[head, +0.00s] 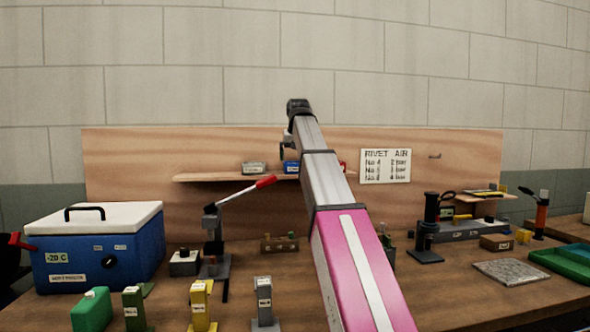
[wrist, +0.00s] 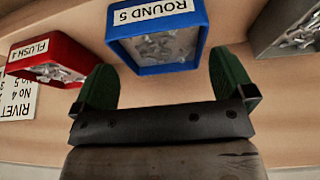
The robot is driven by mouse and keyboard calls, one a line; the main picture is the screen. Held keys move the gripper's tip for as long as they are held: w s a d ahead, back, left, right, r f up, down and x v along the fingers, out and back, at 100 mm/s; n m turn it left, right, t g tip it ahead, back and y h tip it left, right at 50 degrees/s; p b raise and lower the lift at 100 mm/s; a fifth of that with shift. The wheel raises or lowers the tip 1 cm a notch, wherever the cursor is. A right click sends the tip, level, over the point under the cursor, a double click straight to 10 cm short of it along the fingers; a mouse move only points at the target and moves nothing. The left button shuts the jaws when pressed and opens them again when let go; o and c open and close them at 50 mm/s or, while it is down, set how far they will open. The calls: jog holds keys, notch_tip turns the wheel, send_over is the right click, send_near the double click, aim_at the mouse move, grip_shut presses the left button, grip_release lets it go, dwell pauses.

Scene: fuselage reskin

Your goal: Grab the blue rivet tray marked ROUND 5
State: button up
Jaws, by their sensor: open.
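The blue rivet tray (wrist: 158,36) with its white ROUND 5 label shows at the top middle of the wrist view, with silvery rivets inside. In the head view the blue tray (head: 291,167) sits on the wooden shelf, partly hidden by my arm. My gripper (wrist: 164,84) is open, its two green fingers spread to either side of the tray's near end. Nothing is between the fingers except the tray's edge; I cannot tell whether they touch it. In the head view my gripper is mostly hidden behind my arm.
A red FLUSH 4 tray (wrist: 45,57) and a grey tray (wrist: 290,30) flank the blue one. The shelf (head: 220,177) is fixed to a wooden backboard (head: 130,160). Below, the workbench (head: 440,293) holds a blue cooler (head: 75,265) and a red-handled press (head: 213,240).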

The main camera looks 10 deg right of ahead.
aim_at(295, 165)
jog(key=x, duration=0.4)
jog(key=shift+a+f, duration=0.1)
jog(key=shift+f, duration=0.1)
jog(key=c, duration=0.7)
jog(key=shift+r, duration=0.1)
jog(key=shift+c, duration=0.2)
